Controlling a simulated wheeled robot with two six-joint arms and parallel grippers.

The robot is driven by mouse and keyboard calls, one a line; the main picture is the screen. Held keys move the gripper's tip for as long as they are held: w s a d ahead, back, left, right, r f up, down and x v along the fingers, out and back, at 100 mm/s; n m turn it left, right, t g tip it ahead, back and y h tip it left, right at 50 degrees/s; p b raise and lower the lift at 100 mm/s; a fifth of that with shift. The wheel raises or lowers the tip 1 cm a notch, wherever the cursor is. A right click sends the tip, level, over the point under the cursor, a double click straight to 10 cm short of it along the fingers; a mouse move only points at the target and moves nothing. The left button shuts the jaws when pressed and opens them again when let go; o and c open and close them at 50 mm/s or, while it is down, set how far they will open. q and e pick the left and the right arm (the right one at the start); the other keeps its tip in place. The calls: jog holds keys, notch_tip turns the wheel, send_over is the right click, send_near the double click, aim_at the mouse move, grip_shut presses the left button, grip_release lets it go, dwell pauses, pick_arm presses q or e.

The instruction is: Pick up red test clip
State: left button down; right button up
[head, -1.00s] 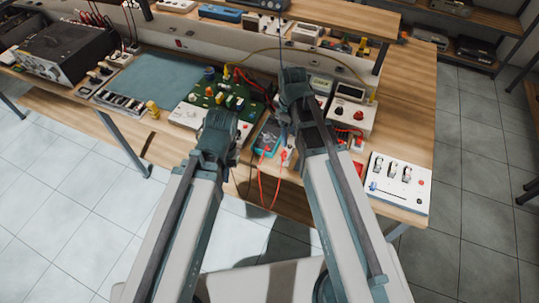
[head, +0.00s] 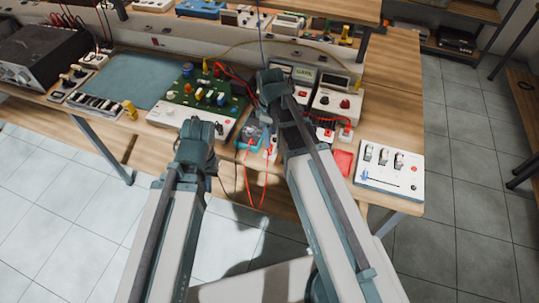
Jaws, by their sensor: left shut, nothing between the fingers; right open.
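A small red-tipped piece, likely the red test clip (head: 270,151), shows at the bench's front edge beside a teal multimeter (head: 243,141). A red lead (head: 265,186) hangs in a loop below the edge. My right gripper (head: 268,136) points down just above this spot, open, partly hidden by its own wrist; I cannot tell whether it touches the clip. My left gripper (head: 209,160) is shut and empty, low in front of the bench, left of the clip; its fingertips are mostly hidden.
A green circuit board (head: 205,92) lies behind my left gripper. White instruments with displays (head: 335,102) stand behind my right arm. A white switch panel (head: 390,170) and a red box (head: 341,162) are to the right. A blue mat (head: 130,80) lies clear at left.

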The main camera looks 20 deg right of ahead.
aim_at(270, 149)
jog(key=shift+w+f+b, duration=0.15)
jog(key=shift+f+b, duration=1.45)
jog(key=shift+f, duration=0.25)
jog(key=shift+w+f+b, duration=0.15)
jog(key=shift+f+b, duration=1.4)
jog(key=shift+f, duration=0.25)
jog(key=shift+r, duration=0.1)
grip_shut()
